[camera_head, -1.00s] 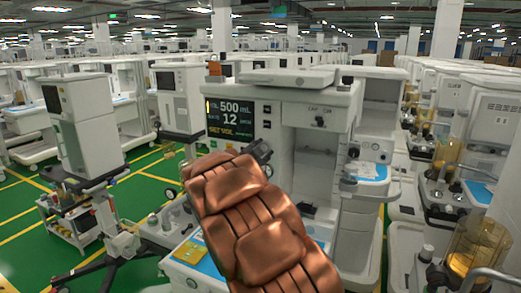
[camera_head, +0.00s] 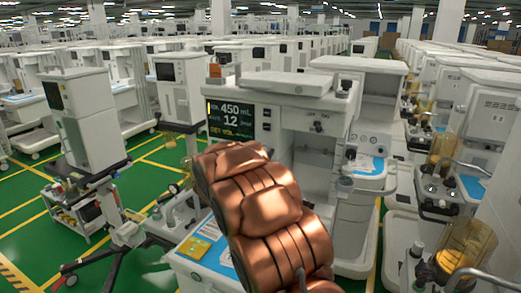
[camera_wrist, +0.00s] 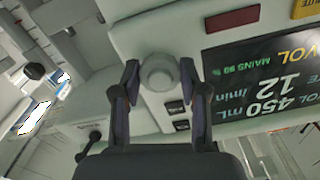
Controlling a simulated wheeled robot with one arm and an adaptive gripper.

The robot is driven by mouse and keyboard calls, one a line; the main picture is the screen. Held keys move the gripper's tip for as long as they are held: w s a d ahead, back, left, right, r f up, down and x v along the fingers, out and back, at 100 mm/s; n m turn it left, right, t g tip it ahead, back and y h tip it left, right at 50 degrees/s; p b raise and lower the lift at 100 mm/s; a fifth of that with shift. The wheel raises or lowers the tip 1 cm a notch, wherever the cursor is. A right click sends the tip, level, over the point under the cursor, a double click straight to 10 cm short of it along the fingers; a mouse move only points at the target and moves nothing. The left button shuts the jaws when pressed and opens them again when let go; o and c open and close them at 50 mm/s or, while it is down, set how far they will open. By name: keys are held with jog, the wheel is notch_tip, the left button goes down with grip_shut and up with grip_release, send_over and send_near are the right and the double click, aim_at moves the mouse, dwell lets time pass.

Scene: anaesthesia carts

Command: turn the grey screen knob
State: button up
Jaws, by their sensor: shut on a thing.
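The grey screen knob (camera_wrist: 157,73) is a round grey dial on the pale panel beside the screen. In the wrist view my gripper (camera_wrist: 159,78) has one finger on each side of the knob, closed on it. The screen (camera_wrist: 265,82) shows upside down in the wrist view, with "450 mL" and "12 /min". The same screen (camera_head: 230,118) shows upright in the head view. There my copper-coloured arm covers the area right of the screen's lower part, so the knob and my gripper are hidden.
Small dark buttons (camera_wrist: 177,107) sit beside the knob, and a dark red panel (camera_wrist: 232,19) lies above the screen in the wrist view. In the head view, a monitor cart (camera_head: 82,125) stands on the left.

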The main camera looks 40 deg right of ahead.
jog(key=shift+s+d, duration=0.1)
jog(key=shift+d, duration=0.1)
jog(key=o, duration=1)
jog(key=shift+d, duration=0.1)
jog(key=shift+o, duration=0.7)
jog(key=v, duration=1.2)
